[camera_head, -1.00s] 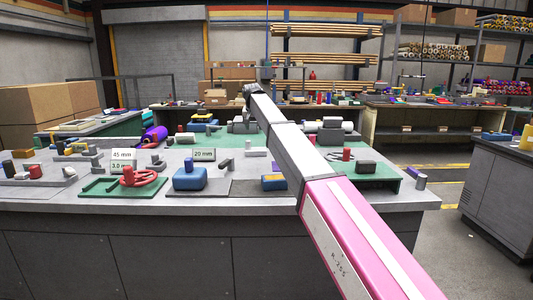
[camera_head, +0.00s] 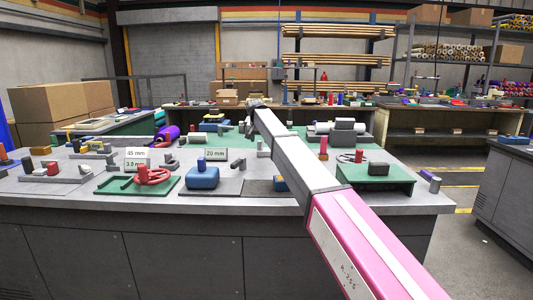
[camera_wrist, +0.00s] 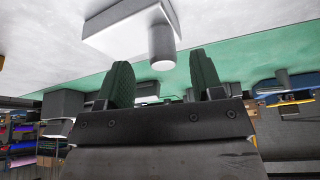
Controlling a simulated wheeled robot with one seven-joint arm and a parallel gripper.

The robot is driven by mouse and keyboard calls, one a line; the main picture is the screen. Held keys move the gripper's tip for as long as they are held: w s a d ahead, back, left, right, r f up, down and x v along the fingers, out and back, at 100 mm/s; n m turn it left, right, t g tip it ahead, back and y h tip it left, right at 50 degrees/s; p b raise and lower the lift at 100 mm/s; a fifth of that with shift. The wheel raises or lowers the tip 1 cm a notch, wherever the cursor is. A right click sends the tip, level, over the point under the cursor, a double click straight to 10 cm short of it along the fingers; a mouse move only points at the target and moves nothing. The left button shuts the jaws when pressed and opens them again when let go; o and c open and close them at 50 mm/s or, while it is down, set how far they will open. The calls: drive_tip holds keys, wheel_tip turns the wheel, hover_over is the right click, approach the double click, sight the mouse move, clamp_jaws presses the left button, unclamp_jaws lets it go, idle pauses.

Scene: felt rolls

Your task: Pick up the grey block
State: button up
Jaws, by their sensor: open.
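Several grey blocks are in view, and I cannot tell which one the task means. A dark grey block (camera_head: 378,169) lies on a green tray at the bench's right. A larger grey block (camera_head: 346,132) stands behind it. My gripper (camera_head: 256,104) is at the far end of my outstretched arm, over the back of the bench; its fingers are too small to tell there. In the wrist view my gripper (camera_wrist: 161,85) shows two dark green fingers apart, with nothing held between them. A grey block (camera_wrist: 62,103) shows left of the fingers there.
The wrist picture is upside down, with a pale block and cylinder (camera_wrist: 161,45) near the fingers. A red handwheel (camera_head: 152,176), a blue box (camera_head: 202,177) and number cards (camera_head: 136,158) crowd the grey bench (camera_head: 240,208). My arm hides part of the bench's middle.

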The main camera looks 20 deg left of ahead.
sight(260, 141)
drive_tip(key=x, duration=0.4)
drive_tip(key=shift+a, duration=0.2)
drive_tip(key=shift+r, duration=0.1)
clamp_jaws()
drive_tip(key=shift+r, duration=0.1)
drive_tip(key=shift+r, duration=0.55)
wheel_tip(260, 141, up, 3)
drive_tip(key=shift+s+a+r, duration=0.1)
drive_tip(key=shift+s, duration=0.1)
drive_tip(key=s+a+r, duration=0.5)
drive_tip(key=s+r, duration=0.1)
drive_tip(key=s, duration=0.4)
drive_tip(key=shift+r, duration=0.3)
